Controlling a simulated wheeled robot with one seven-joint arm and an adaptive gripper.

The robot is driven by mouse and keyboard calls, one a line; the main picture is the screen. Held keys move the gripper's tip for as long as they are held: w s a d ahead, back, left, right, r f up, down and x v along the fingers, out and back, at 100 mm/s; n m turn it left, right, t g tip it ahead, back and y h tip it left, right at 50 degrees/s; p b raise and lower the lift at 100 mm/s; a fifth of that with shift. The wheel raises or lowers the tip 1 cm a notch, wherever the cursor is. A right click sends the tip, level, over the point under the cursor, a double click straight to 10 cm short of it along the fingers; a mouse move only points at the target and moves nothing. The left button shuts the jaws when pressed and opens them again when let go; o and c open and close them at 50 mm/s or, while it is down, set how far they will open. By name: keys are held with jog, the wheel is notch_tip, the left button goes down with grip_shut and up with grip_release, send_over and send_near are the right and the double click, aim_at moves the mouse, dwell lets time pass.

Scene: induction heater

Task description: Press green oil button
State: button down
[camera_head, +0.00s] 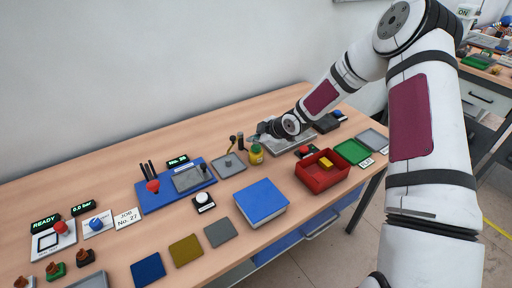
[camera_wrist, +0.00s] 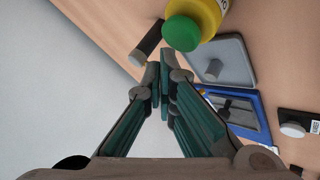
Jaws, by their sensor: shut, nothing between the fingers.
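A yellow bottle (camera_head: 256,156) with a green cap stands on the table near the back, beside a grey plate; the cap fits the green oil button best. In the wrist view the green cap (camera_wrist: 182,33) sits on the yellow bottle (camera_wrist: 207,12), close beyond and to the right of my fingertips. My gripper (camera_wrist: 161,80) is shut and empty, its fingertips together. They look apart from the cap. In the head view my gripper (camera_head: 261,133) is low over the table, just behind the bottle, and partly hard to make out.
A dark cylinder (camera_wrist: 147,43) stands close to my fingertips, beside the bottle. A grey tray (camera_head: 229,166), blue board (camera_head: 152,202), white button (camera_head: 203,198), blue box (camera_head: 261,203) and red bin (camera_head: 322,184) occupy the table nearby. The wall (camera_head: 150,70) is close behind.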

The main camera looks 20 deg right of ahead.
aim_at(255, 148)
jog(key=shift+r+p, duration=0.8)
jog(key=shift+r, duration=1.7)
notch_tip(255, 148, up, 4)
jog(key=shift+f+p, duration=0.15)
jog(key=shift+p, duration=0.55)
jog(key=shift+f+b, duration=1.35)
jog(key=shift+f, duration=3.05)
jog(key=shift+f, duration=0.1)
jog(key=shift+f, duration=0.3)
